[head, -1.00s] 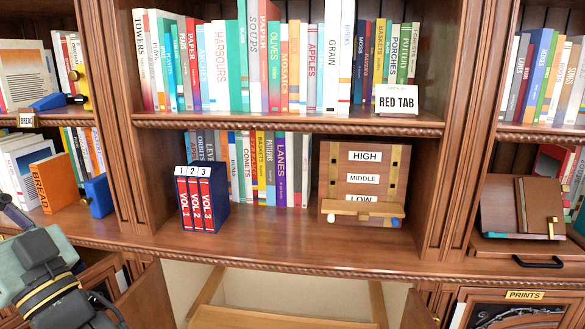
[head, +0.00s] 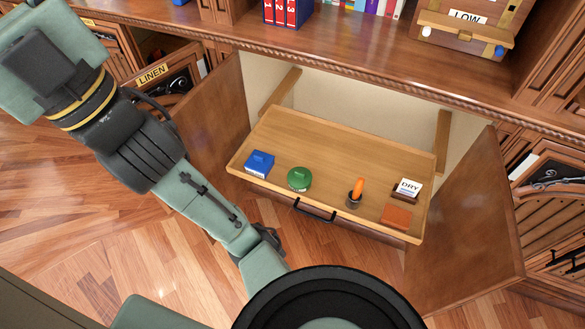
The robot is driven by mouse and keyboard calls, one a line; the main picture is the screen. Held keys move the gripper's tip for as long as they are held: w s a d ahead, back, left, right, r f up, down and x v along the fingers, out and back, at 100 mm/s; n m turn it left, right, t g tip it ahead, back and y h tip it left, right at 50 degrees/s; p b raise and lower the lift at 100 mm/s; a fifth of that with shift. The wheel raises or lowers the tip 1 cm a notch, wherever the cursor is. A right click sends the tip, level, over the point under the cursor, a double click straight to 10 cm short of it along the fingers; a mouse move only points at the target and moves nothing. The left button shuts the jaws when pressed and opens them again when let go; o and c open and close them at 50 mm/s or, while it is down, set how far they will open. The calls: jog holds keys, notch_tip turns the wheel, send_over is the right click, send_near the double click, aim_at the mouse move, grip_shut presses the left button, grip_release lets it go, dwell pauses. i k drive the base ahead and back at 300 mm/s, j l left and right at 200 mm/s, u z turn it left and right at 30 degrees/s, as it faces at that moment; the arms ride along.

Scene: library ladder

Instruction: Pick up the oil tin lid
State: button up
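A round green tin (head: 299,184) stands on the pulled-out wooden shelf in the head view, left of its middle and near its front edge. Its green top (head: 299,174), which looks like the lid, appears to be on it. Nothing of mine touches it. My arm crosses the left of the view, in front of and left of the shelf. I cannot make out my gripper's fingertips, nor whether they are open or shut.
On the pull-out shelf (head: 330,150) are a blue box (head: 259,163), a dark cup with an orange handle (head: 356,192), a DRY card (head: 408,188) and an orange-brown block (head: 396,217). Open doors (head: 467,232) flank it. A black handle (head: 314,210) is at its front. The shelf's back is clear.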

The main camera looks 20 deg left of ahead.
aim_at(299, 178)
jog(key=l+u, duration=0.1)
jog(key=u, duration=1.25)
jog(key=k+l, duration=0.1)
jog(key=l, duration=0.2)
jog(key=k+l+u, duration=0.15)
jog(key=l, duration=0.15)
jog(key=k+l, duration=0.1)
jog(key=l, duration=0.25)
jog(key=i+l, duration=0.15)
jog(key=i, duration=0.2)
jog(key=j+u, duration=0.05)
